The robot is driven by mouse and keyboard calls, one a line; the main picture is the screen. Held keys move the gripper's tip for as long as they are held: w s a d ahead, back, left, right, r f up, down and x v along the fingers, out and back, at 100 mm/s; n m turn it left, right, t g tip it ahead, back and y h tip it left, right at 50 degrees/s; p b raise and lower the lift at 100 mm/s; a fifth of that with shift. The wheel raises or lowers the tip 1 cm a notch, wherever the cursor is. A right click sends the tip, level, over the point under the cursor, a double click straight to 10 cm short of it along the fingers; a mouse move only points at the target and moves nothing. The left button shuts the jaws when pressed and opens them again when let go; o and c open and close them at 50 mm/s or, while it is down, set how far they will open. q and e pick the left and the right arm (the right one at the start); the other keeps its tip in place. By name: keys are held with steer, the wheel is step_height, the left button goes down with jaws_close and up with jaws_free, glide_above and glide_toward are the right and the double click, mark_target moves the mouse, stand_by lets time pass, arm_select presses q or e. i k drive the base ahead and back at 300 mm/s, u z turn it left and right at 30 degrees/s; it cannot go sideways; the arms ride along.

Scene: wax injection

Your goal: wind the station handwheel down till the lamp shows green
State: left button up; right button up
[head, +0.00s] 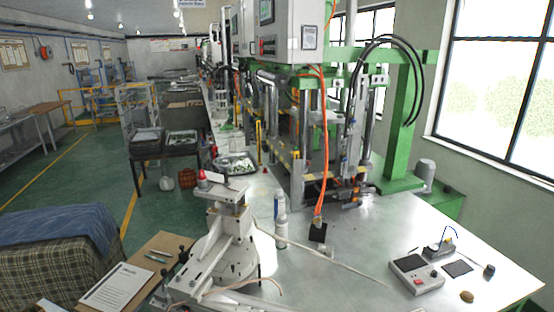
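No handwheel can be made out clearly in the head view. A white jointed apparatus (232,232) stands at the near left edge of the metal bench, and I cannot tell whether it is the station. A small red-topped piece (202,180) shows at its upper left; I cannot tell whether it is a lamp. Dark knobs (183,257) show left of its base, too small to tell what they belong to. No green lamp light is seen. Neither of my grippers can be made out in this view.
A green-framed press (300,130) stands at the back of the metal bench (340,275). A white spray bottle (281,220) stands mid-bench. A clipboard sheet (115,288) lies at the lower left.

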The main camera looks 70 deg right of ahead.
mark_target(225, 171)
steer(key=z, duration=1.3)
steer(key=i, duration=0.1)
